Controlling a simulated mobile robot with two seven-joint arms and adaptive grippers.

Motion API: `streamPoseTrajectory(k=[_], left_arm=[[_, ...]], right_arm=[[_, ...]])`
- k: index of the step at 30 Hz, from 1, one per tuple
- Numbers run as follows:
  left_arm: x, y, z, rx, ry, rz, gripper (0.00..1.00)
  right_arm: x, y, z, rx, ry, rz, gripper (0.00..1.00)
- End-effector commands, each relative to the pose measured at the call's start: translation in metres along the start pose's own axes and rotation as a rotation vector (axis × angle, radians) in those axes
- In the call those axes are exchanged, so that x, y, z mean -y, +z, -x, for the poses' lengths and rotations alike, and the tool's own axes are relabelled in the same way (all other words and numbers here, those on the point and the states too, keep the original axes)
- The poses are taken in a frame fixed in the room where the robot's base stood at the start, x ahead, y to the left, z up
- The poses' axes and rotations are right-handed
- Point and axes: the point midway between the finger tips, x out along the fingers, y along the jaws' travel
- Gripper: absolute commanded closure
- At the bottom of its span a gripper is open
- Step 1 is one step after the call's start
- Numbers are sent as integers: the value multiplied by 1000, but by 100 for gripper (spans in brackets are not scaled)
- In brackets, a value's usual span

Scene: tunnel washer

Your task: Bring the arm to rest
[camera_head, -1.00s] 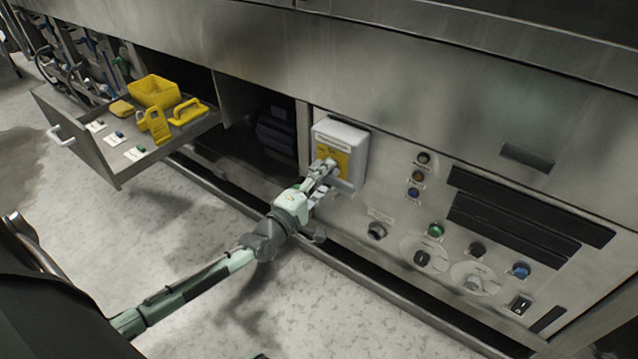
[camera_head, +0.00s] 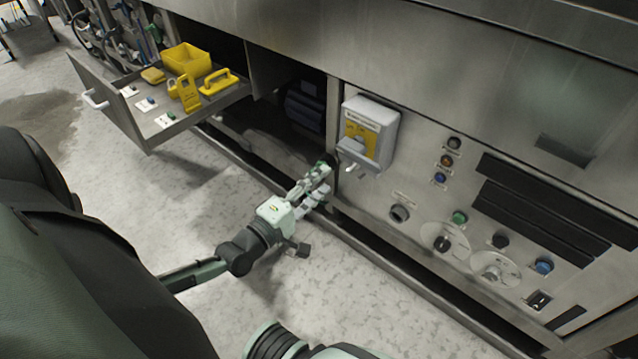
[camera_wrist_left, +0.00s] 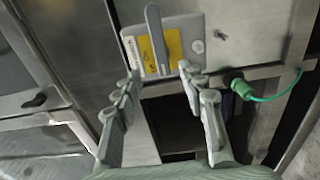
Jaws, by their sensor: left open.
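My left gripper (camera_head: 318,180) is open and empty. It is below and left of a grey switch box (camera_head: 385,112) with a yellow label, apart from it, in front of the cabinet's lower edge. A grey handle (camera_head: 352,151) sticks out from the box front. In the left wrist view, my open fingers (camera_wrist_left: 162,80) frame the view, with the box (camera_wrist_left: 192,30) and its handle (camera_wrist_left: 154,40) beyond them. My left arm comes in from the lower left, partly hidden by my own body. My right gripper does not show.
An open drawer (camera_head: 122,125) juts out at the left with several yellow lockout items. A panel of knobs and buttons (camera_head: 470,245) lies to the right. The wrist view shows a green plug (camera_wrist_left: 241,89) with a cable. The floor (camera_head: 180,220) before the cabinet is clear.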

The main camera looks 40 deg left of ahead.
Motion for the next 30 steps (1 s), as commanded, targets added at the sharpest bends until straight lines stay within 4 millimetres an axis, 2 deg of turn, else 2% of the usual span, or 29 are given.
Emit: streamPoseTrajectory(k=[11,14,17,21,23,27,30], left_arm=[[2,3,0,6,-9,-11,59],[13,18,0,48,-65,-94,59],[39,48,4,142,-187,-288,59],[90,84,27,341,-425,-691,59],[111,90,43,435,-534,-865,59],[146,83,89,656,-782,-1203,59],[156,72,120,795,-930,-1356,59]], right_arm=[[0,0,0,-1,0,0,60],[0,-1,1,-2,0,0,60],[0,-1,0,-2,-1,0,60],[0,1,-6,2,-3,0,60],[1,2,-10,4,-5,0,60],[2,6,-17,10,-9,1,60],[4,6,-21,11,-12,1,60]])
